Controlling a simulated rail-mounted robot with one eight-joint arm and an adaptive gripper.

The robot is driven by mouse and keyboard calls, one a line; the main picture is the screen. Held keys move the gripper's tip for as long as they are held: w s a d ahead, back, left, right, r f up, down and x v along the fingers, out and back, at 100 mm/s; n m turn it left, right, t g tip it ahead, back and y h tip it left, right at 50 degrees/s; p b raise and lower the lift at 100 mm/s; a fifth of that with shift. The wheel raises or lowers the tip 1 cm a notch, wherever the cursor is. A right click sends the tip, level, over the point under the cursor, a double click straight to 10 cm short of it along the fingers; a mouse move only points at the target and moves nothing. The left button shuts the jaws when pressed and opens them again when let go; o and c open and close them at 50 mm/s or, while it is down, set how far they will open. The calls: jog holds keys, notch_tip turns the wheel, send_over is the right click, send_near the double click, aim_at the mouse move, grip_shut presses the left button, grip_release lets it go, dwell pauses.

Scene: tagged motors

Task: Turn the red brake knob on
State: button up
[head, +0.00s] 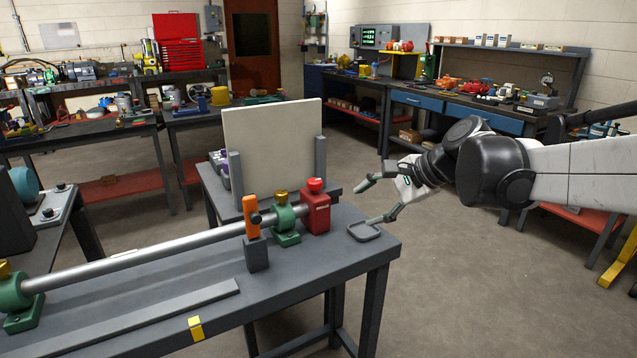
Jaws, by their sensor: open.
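The red brake knob (315,184) is a round cap on top of a red box (316,212). The box sits at the right end of the long steel shaft (150,245) on the dark grey bench (120,300). My gripper (367,203) is open and empty, to the right of the red box, with its two fingers spread and pointing left towards it. The fingers appear apart from the knob and the box. Which way the knob is turned cannot be told at this size.
Green bearing blocks with yellow caps (286,222) carry the shaft. A pale upright panel (272,150) rises behind. A small grey tray-like piece (363,232) lies at the bench corner. Open floor lies right.

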jog(key=w+a+f+m+y+b, duration=0.1)
jog(key=w+a+m+y, duration=0.15)
jog(key=w, duration=0.55)
jog(key=w+a+f+m+y, duration=0.1)
jog(key=w+f+m+y, duration=0.15)
jog(key=w, duration=0.45)
jog(key=m+g+y+b, duration=0.1)
jog(key=m+y, duration=0.4)
send_near(305, 192)
jog(key=d+r, duration=0.4)
jog(key=x, duration=0.4)
jog(key=b+x, duration=0.1)
jog(key=x, duration=0.4)
jog(key=b+x, duration=0.1)
jog(key=x, duration=0.4)
jog(key=shift+s+f, duration=0.2)
jog(key=shift+s, duration=0.15)
jog(key=shift+a+f, duration=0.1)
jog(key=shift+a, duration=0.05)
grip_shut()
